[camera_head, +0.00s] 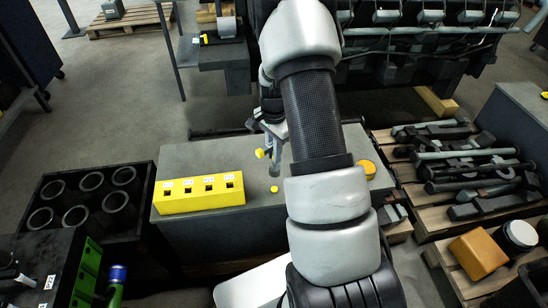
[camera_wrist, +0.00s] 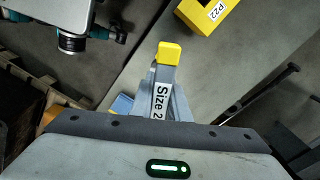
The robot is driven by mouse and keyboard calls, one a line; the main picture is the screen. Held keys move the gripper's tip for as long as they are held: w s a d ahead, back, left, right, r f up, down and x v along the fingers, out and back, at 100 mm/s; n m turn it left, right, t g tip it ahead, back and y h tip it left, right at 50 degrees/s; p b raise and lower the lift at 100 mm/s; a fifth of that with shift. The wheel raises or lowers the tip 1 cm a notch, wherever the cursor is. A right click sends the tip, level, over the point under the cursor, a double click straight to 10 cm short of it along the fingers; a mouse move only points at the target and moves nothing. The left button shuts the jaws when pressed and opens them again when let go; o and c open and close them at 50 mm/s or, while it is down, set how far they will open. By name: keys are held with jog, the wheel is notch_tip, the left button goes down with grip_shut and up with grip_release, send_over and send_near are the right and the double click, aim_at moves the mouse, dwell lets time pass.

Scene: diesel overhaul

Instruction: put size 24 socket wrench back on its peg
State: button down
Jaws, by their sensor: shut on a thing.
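The size-labelled wrench (camera_wrist: 162,98) is grey with a yellow end; its label reads "Size 2" before being cut off, so I cannot confirm size 24. It also shows in the head view (camera_head: 275,163), hanging above the grey table. A yellow block (camera_head: 199,190) with a row of labelled square openings lies on the table, left of the gripper and apart from the wrench. One corner, labelled P22, shows in the wrist view (camera_wrist: 207,14). I cannot make out the peg.
A black crate of cylinders (camera_head: 85,202) stands left. A green slotted rack (camera_head: 87,272) is at lower left. A pallet of dark parts (camera_head: 470,165) is right.

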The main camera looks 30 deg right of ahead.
aim_at(274, 168)
jog(key=shift+f+b, duration=2.4)
jog(key=shift+f, duration=1.3)
jog(key=shift+f, duration=0.1)
jog(key=shift+f+b, duration=0.9)
jog(key=shift+f, duration=0.2)
jog(key=c, duration=1)
grip_release()
jog(key=shift+c, duration=0.2)
jog(key=shift+r, duration=0.1)
jog(key=shift+r+p, duration=3.05)
jog(key=shift+r, duration=1.4)
